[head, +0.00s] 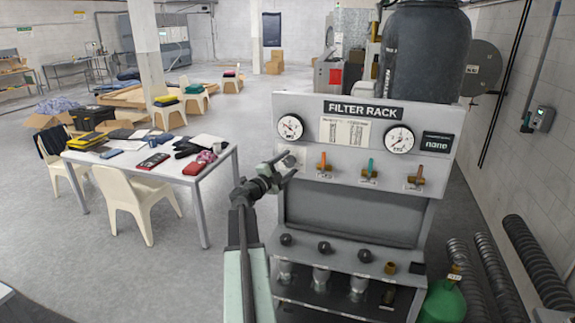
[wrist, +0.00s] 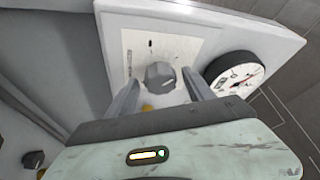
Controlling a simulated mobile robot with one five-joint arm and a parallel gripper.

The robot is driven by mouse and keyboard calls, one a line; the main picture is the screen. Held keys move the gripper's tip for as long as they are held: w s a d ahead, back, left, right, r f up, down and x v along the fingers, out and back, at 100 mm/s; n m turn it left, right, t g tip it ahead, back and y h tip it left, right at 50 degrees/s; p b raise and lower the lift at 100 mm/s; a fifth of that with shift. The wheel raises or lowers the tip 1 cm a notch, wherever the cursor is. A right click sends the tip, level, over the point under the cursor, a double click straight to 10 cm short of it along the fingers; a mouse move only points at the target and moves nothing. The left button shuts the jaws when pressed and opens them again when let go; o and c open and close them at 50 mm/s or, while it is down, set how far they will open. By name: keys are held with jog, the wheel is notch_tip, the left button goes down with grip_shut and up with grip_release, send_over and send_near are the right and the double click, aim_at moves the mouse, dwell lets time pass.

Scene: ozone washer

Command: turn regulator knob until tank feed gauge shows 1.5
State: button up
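The regulator knob (wrist: 160,76) is a small dark grey faceted knob on a pale plate of the rack's front panel; in the head view the knob (head: 290,160) is small and partly behind my gripper. My gripper (head: 285,168) is in front of it at the panel's left side. In the wrist view my gripper (wrist: 161,80) is open, with one finger on each side of the knob and gaps between. A round white gauge (head: 290,127) is above the knob; the gauge (wrist: 236,74) also shows beside the right finger. Its reading is too small to tell.
The filter rack (head: 363,110) has a second gauge (head: 399,139) on the right and several coloured valves below. A lower shelf (head: 345,258) carries black knobs. A white table (head: 150,165) with chairs stands at left. Open floor lies between table and rack.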

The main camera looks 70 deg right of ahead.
jog(key=b+v, duration=0.1)
jog(key=v, duration=0.6)
jog(key=shift+a, duration=0.3)
jog(key=shift+w+f, duration=0.1)
jog(key=shift+w, duration=0.15)
